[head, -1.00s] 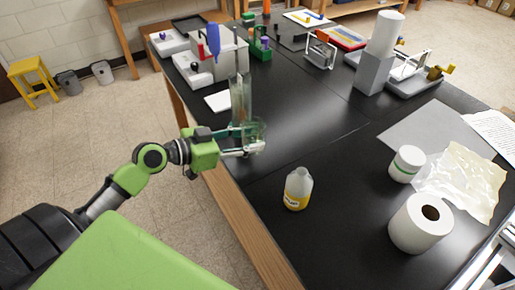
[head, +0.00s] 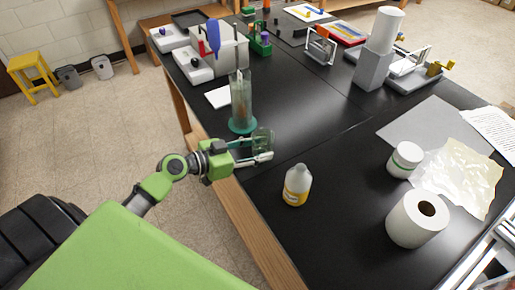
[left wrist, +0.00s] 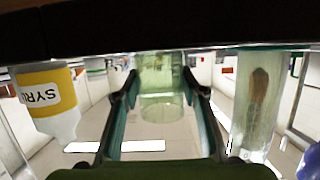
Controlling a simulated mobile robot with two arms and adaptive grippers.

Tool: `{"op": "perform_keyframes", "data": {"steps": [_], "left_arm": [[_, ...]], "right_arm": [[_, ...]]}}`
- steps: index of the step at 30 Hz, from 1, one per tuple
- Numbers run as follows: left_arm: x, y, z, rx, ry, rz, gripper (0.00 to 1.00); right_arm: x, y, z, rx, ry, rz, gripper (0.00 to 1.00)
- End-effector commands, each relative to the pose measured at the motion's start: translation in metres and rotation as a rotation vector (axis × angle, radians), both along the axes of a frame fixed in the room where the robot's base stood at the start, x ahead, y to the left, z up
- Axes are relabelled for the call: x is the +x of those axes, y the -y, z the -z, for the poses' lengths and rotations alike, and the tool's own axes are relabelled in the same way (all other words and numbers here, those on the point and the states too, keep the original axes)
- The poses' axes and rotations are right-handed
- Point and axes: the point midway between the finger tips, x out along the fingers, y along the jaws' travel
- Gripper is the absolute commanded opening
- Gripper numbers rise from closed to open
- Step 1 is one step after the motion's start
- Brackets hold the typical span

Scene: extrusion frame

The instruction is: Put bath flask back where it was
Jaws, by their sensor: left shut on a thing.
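My left gripper (head: 264,147) is shut on a clear, greenish glass flask (head: 263,137) near the left edge of the black bench. In the left wrist view the flask (left wrist: 162,85) sits between the two fingers (left wrist: 160,105). The wrist picture looks upside down, with the dark bench along its top. I cannot tell whether the flask touches the bench. Part of it is hidden by the fingers. My right gripper is not in view.
A tall glass cylinder (head: 241,100) on a green base stands just behind the gripper. A syrup bottle (head: 297,185) stands to the front right. White apparatus (head: 222,45) is at the back left. A paper roll (head: 405,228) and white jar (head: 403,165) are right. The bench middle is clear.

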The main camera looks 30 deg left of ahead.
Motion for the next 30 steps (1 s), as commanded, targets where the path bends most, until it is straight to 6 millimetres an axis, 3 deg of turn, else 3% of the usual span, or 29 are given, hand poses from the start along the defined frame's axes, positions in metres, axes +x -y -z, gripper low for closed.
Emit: {"op": "perform_keyframes", "data": {"steps": [1, 3, 16, 20, 30], "left_arm": [[0.000, 0.000, 0.002, 0.000, 0.000, 0.000, 0.41], [0.000, 0.000, 0.001, 0.000, 0.000, 0.000, 0.56], [0.000, 0.000, -0.004, -0.001, 0.000, 0.000, 0.56], [-0.015, -0.009, -0.002, 0.002, -0.002, -0.001, 0.56], [-0.070, -0.040, -0.021, 0.001, -0.003, 0.000, 0.56]], "right_arm": [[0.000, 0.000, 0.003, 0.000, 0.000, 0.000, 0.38], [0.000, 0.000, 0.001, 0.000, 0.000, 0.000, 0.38], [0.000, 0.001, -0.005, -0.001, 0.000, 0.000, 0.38], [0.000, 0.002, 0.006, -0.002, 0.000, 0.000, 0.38], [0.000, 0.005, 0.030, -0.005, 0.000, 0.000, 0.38]]}}
